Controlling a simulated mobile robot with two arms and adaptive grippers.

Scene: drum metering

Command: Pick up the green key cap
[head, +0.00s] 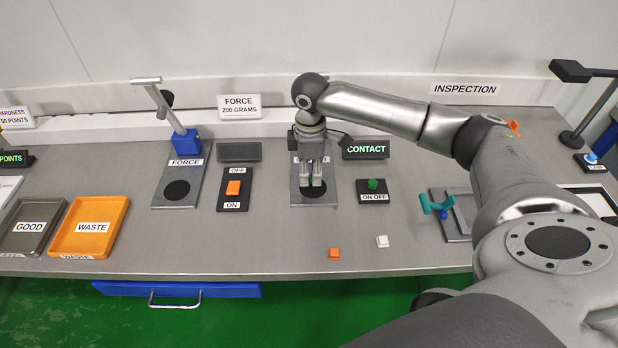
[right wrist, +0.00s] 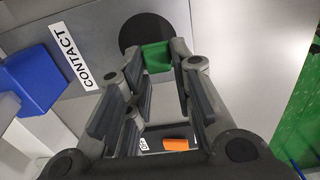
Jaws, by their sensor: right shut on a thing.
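The green key cap (right wrist: 156,57) shows in the right wrist view between my right gripper's fingertips. My right gripper (head: 312,184) points down over the black disc (head: 313,194) of the CONTACT stand (head: 300,199) in the head view and is shut on the cap. In the wrist view the black disc (right wrist: 143,30) lies just beyond the cap; I cannot tell whether the cap touches the plate. In the head view the fingers hide the cap. My left gripper is not in view.
An orange cap (head: 334,253) and a white cap (head: 383,241) lie near the front edge. Left are the FORCE stand (head: 165,199), an orange switch (head: 233,188), the WASTE tray (head: 120,203) and the GOOD tray (head: 18,246). A green ON OFF button (head: 373,184) is at right.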

